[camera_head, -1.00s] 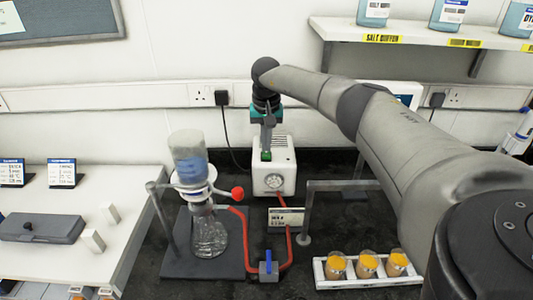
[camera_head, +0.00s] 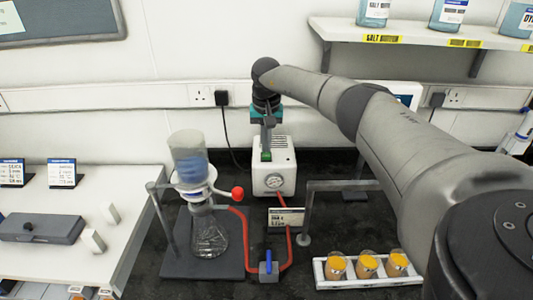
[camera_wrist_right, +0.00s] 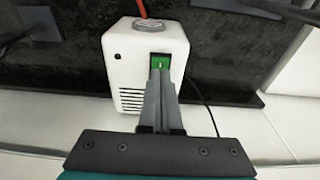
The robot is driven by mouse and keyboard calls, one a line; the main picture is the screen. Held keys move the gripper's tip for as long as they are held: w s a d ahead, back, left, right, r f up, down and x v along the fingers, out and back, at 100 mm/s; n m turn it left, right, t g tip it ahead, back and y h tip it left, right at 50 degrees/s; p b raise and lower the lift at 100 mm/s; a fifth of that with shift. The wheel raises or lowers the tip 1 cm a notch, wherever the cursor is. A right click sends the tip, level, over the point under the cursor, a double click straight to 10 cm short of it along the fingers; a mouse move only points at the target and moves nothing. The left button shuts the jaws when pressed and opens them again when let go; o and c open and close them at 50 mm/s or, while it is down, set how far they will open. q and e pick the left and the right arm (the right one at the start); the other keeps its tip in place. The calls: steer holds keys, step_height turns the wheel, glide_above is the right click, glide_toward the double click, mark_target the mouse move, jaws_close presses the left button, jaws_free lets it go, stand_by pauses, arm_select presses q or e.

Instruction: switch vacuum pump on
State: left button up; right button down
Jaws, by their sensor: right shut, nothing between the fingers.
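The vacuum pump (camera_head: 273,180) is a white box with a round gauge on its front, standing on the dark bench; it also shows in the right wrist view (camera_wrist_right: 120,65). Its green switch (camera_wrist_right: 159,64) is on the top face, and it shows as a small green patch in the head view (camera_head: 266,155). My right gripper (camera_head: 266,150) is shut and empty, pointing down at the switch. In the right wrist view its fingertips (camera_wrist_right: 160,78) are right at the near edge of the switch; I cannot tell whether they touch it. My left gripper is not in view.
A glass flask with a filter funnel (camera_head: 208,235) stands on a grey base left of the pump, joined by red tubing (camera_head: 247,235). A blue valve (camera_head: 268,267), a label card (camera_head: 286,218) and a tray of orange-filled jars (camera_head: 368,283) are in front.

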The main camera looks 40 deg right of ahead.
mark_target(266, 156)
steer(key=shift+f+b, duration=0.55)
steer(key=shift+f, duration=0.35)
stand_by(0.8)
steer(key=shift+r+p, duration=3.05)
steer(key=shift+r, duration=0.5)
